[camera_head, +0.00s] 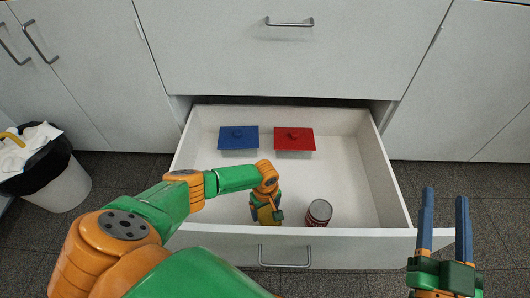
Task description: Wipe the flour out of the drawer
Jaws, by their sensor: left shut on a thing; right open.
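The drawer (352,180) is pulled open, with a white interior. I cannot make out flour against its pale floor. My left gripper (270,212) reaches down inside the drawer near the front, left of a can. It is shut on a small yellow thing (265,216), perhaps a sponge, mostly hidden by the gripper. I cannot tell whether it touches the drawer floor. My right gripper (443,212) is open and empty, outside the drawer past its front right corner.
A blue-lidded container (238,138) and a red-lidded container (294,139) stand at the drawer's back. The can (319,212) stands near the front. A lined trash bin (62,188) stands at left. The drawer's right side is clear.

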